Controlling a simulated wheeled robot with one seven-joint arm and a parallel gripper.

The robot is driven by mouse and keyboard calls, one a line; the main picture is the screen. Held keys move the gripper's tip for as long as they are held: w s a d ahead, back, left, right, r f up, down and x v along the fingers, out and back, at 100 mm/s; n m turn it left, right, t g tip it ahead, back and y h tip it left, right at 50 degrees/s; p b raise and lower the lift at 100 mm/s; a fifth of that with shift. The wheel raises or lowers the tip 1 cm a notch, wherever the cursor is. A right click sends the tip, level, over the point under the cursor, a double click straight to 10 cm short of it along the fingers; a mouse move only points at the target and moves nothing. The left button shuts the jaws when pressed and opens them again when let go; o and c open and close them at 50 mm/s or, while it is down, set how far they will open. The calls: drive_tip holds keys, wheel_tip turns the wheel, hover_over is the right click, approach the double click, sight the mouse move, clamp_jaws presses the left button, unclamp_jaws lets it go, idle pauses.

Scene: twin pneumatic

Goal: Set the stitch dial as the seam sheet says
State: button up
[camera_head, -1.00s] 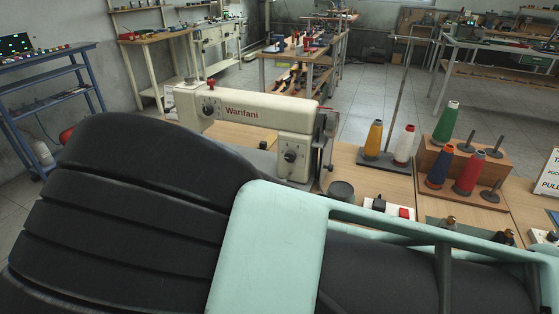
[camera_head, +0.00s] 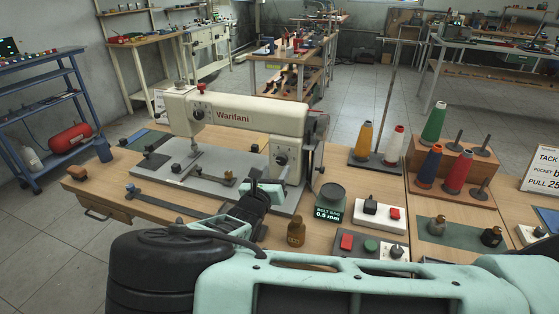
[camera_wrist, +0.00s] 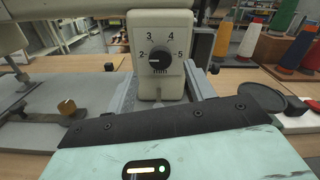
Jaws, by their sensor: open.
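The stitch dial (camera_wrist: 160,60) is a black round knob on the cream sewing machine (camera_head: 240,113), marked 2, 3, 4, 5 and mm. A small light mark seems to sit on its left side, near the 2. In the head view the dial (camera_head: 282,159) is a small dark knob on the machine's right column. My gripper (camera_head: 262,192) is open in front of that column, apart from the dial.
Thread cones (camera_head: 456,172) stand on a wooden rack at the right. The metal machine bed (camera_head: 200,170) spreads left.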

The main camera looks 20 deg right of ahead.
sight(281, 161)
drive_tip(key=shift+p+x, duration=0.35)
drive_tip(key=shift+x, duration=2.3)
drive_tip(key=c, duration=1)
